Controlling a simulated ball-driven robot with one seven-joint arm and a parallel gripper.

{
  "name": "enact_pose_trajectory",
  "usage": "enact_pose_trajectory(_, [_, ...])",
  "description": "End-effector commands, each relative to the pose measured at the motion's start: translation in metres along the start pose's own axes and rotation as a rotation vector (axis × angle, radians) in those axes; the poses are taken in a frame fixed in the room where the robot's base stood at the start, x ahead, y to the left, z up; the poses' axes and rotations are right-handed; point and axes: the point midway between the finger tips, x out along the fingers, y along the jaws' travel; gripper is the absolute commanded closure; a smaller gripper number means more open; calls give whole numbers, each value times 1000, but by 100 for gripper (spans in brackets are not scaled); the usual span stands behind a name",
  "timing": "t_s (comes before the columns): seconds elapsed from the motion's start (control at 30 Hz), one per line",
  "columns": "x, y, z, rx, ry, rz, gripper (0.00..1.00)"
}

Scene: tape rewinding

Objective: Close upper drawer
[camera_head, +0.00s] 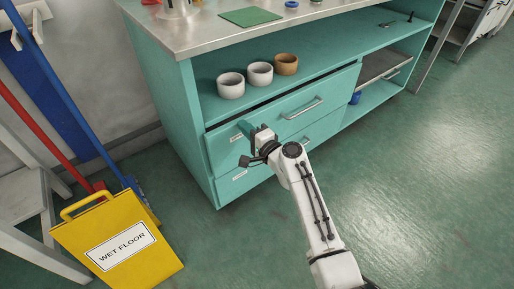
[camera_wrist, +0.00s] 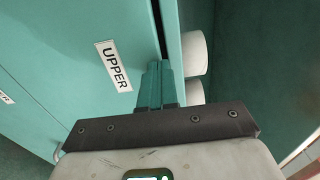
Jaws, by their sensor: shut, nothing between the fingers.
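The upper drawer (camera_head: 281,122) is the teal drawer with a metal handle (camera_head: 303,108) in the cabinet. A dark gap shows along its top edge, and its front stands slightly out.
A lower drawer (camera_head: 236,184) sits below. Two white rolls (camera_head: 231,86) (camera_head: 260,74) and a tan roll (camera_head: 286,64) stand on the shelf above. A yellow wet-floor sign (camera_head: 122,240) stands at left. The green floor (camera_head: 430,190) at right is clear.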

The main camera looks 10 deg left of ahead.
Motion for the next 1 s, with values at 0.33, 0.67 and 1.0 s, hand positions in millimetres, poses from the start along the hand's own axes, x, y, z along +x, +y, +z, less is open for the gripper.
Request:
enact_pose_trajectory(0.33, [22,0,-1,0,2,-1,100])
enact_pose_trajectory(0.67, [24,-3,-2,-1,5,-3,100])
enact_pose_trajectory(1.0, [18,-3,-2,-1,2,-2,100])
